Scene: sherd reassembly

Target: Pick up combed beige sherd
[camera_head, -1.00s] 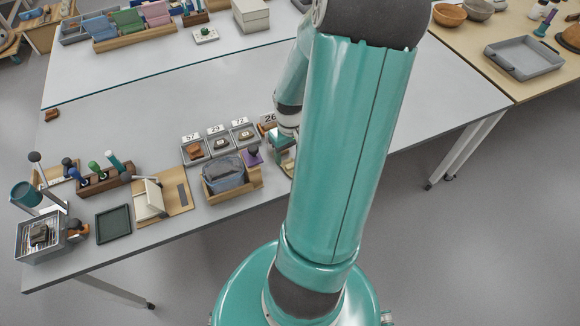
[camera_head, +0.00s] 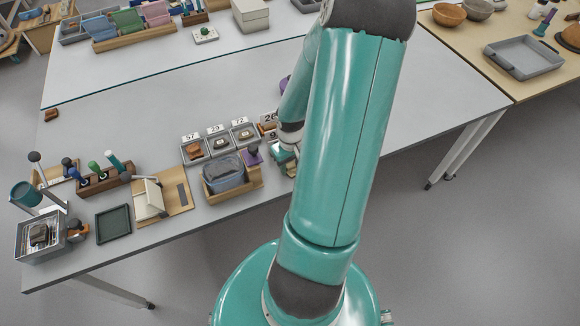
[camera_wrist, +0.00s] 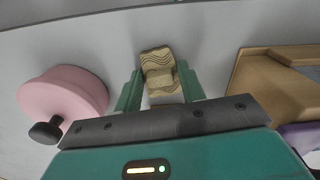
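The combed beige sherd (camera_wrist: 158,68), with dark wavy lines across it, shows in the wrist view between the two fingertips. My gripper (camera_wrist: 161,82) has its green fingers apart, one on each side of the sherd. A thin gap seems to show by the left finger; the right finger is very close to the sherd, and contact there is unclear. In the head view my gripper (camera_head: 285,158) is low at the table near the numbered trays, partly behind my arm. The sherd is hidden there.
A pink round object with a dark knob (camera_wrist: 62,100) lies left of my gripper in the wrist view. A wooden holder (camera_wrist: 275,85) stands close on the right. In the head view, numbered grey trays (camera_head: 220,147) and a grey bin (camera_head: 224,172) stand left of my gripper.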

